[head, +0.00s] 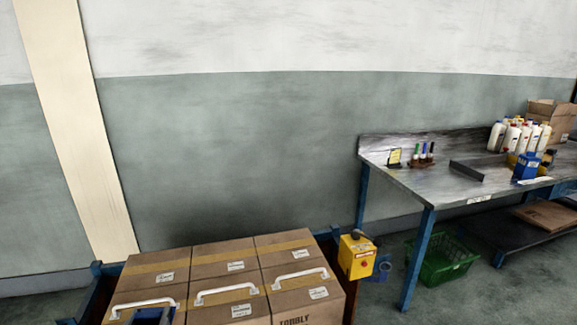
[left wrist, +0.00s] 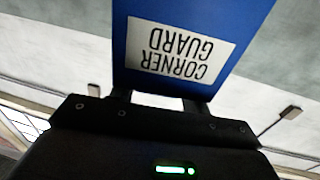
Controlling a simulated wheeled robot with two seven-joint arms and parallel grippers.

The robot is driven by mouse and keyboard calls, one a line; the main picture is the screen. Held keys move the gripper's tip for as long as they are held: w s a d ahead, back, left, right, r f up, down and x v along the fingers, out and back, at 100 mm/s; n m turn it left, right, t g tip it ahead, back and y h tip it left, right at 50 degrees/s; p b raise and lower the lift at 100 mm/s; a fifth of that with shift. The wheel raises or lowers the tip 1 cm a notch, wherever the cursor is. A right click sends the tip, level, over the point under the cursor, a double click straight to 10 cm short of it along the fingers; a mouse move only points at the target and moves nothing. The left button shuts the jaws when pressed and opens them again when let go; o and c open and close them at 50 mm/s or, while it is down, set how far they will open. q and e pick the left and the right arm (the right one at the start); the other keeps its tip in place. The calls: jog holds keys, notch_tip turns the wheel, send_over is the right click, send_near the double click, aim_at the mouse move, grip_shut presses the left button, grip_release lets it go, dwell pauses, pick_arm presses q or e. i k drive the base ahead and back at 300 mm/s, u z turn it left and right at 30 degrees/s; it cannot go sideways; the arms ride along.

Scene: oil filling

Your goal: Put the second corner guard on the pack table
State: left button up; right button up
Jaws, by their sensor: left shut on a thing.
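The blue corner guard (left wrist: 235,30) fills the upper middle of the left wrist view. Its white label reads "CORNER GUARD" upside down. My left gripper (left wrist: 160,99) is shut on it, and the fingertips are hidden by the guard. In the head view a small blue piece (head: 152,316) shows at the bottom edge, in front of the cartons; I cannot tell for certain if it is this guard. The pack table (head: 420,187) stands at the right, well away from that piece. A blue item with a pale label (head: 526,167) is on its top. My right gripper is not in view.
Taped cartons with white handles (head: 228,264) stand at the bottom left. A yellow box with a dark knob (head: 357,256) is beside them. The table also carries a dark angled piece (head: 467,172), marker pens (head: 424,152) and several white bottles (head: 515,135). A green crate (head: 447,262) sits under it.

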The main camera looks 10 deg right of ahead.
aim_at(508, 179)
jog(key=z, duration=0.45)
jog(key=k, duration=0.5)
jog(key=z, duration=1.2)
jog(key=i, duration=1.4)
jog(key=z, duration=1)
jog(key=i, duration=1.95)
jog(key=u, duration=0.4)
jog(key=i, duration=1.7)
jog(key=u, duration=0.65)
